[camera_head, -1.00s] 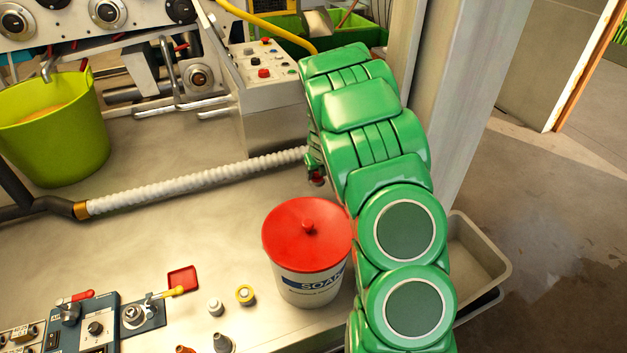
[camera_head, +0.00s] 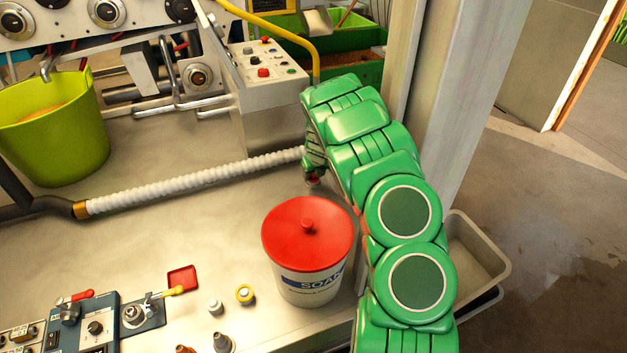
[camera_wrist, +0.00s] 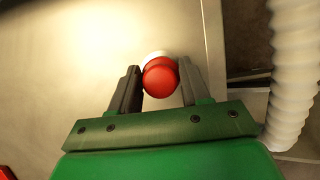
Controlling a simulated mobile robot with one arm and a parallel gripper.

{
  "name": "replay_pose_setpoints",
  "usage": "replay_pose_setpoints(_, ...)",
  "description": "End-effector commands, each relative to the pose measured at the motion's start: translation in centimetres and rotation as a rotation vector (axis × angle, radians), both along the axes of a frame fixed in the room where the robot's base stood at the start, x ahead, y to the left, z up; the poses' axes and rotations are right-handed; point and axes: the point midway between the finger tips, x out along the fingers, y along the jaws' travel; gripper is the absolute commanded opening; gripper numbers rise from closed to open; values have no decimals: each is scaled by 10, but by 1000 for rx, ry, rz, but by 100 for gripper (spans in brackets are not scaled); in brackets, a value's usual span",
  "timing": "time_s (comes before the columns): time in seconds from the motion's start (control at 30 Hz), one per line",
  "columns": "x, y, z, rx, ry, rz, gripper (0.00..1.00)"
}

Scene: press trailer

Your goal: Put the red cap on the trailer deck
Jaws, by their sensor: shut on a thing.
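The red cap (camera_wrist: 161,76) is a small round red piece with a white part showing behind it, between the two fingers of my gripper (camera_wrist: 161,90) in the wrist view. My gripper is shut on it. In the head view my green arm hides most of the gripper (camera_head: 313,178), and only a small red bit shows below it. The trailer deck (camera_head: 200,235) is the pale metal surface under it. It also shows in the wrist view (camera_wrist: 70,55). I cannot tell whether the cap touches the deck.
A white soak bucket with a red lid (camera_head: 307,235) stands close in front of my arm. A white ribbed hose (camera_head: 195,185) crosses the deck. A green bucket (camera_head: 50,140) is at the left, a control box (camera_head: 262,75) behind. Bare deck lies left of the soak bucket.

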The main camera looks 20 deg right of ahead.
Motion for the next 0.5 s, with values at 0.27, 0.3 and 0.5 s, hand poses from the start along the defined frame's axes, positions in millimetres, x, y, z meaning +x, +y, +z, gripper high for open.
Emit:
replay_pose_setpoints(0.27,0,0,-30,0,2,1,0)
replay_pose_setpoints(0.3,0,0,-32,0,2,1,0)
replay_pose_setpoints(0.5,0,0,-31,-1,1,1,0)
